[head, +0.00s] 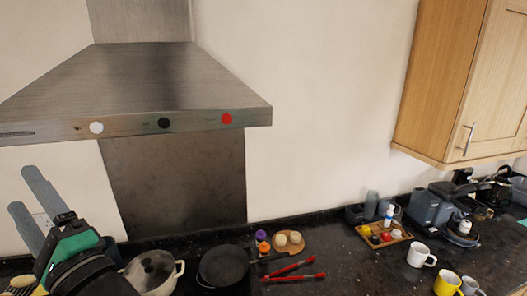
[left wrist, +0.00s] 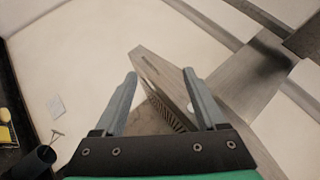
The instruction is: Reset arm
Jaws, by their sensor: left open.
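My left gripper (head: 32,200) is raised at the lower left of the head view, in front of the wall and below the left end of the range hood. Its two grey fingers point up and stand apart with nothing between them. In the left wrist view the same gripper (left wrist: 160,85) is open and empty, with the range hood (left wrist: 185,85) beyond its fingers. My right gripper is in neither view.
The steel hood (head: 130,85) overhangs the dark counter (head: 345,262). A lidded pot (head: 152,272), black pan (head: 223,265) and red-handled tongs (head: 292,272) lie below. A wooden tray (head: 384,236), white mug (head: 421,256) and yellow mug (head: 447,284) stand right. A wall cabinet (head: 460,80) hangs upper right.

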